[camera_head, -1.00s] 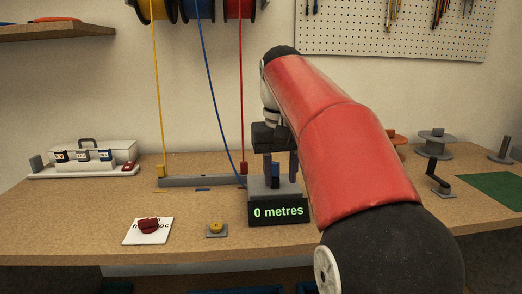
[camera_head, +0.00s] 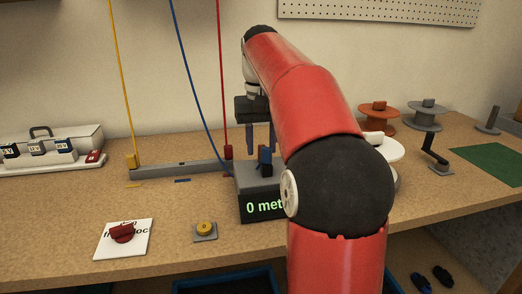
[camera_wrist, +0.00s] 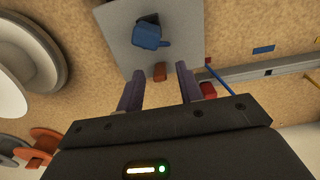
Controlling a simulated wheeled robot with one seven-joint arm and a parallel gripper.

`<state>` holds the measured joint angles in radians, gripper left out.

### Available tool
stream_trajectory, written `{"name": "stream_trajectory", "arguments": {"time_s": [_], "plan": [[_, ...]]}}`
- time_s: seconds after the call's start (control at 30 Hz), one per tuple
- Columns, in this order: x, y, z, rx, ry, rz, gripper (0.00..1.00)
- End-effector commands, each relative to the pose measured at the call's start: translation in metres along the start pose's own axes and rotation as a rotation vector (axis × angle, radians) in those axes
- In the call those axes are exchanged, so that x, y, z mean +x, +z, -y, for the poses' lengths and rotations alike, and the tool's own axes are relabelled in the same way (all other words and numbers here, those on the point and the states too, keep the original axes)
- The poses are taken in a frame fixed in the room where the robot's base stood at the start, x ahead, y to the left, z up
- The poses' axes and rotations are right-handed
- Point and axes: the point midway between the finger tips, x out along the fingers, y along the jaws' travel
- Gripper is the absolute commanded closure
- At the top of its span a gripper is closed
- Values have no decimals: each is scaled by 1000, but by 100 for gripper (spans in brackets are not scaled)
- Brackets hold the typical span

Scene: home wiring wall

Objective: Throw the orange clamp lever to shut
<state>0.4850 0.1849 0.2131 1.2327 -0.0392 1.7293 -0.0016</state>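The orange clamp lever (camera_wrist: 159,72) shows in the wrist view as a small orange-brown block at the near edge of the grey top of the metre unit (camera_wrist: 118,28). A blue block with a short arm (camera_wrist: 148,37) stands farther in on that top. My gripper (camera_wrist: 157,84) is open, with the lever between its fingertips in the picture; no contact is visible. In the head view my gripper (camera_head: 261,150) points down over the metre unit (camera_head: 262,206), whose display is partly covered by my arm. The blue block (camera_head: 265,158) shows there, but I cannot make out the lever.
A grey bar (camera_head: 180,168) with yellow and red cable ends lies left of the unit. A yellow button (camera_head: 205,229) and a red knob on a white card (camera_head: 122,233) are in front. Spools (camera_head: 379,119) and a black crank (camera_head: 434,150) stand right.

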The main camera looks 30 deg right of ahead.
Motion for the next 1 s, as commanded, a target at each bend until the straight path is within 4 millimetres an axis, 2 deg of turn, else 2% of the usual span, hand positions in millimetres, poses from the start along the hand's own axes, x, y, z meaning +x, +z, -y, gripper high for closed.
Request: {"name": "stream_trajectory", "arguments": {"time_s": [0.13, 0.4, 0.47, 0.7, 0.87, 1.0], "plan": [[12, 0, 0, 0, 0, -1, 64], [13, 0, 0, 0, 0, -2, 64], [13, 0, 0, 0, 0, -2, 69], [13, 0, 0, 0, 0, -1, 100], [14, 1, 0, 0, 0, -9, 100], [19, 5, 0, 0, 2, -86, 100]]}}
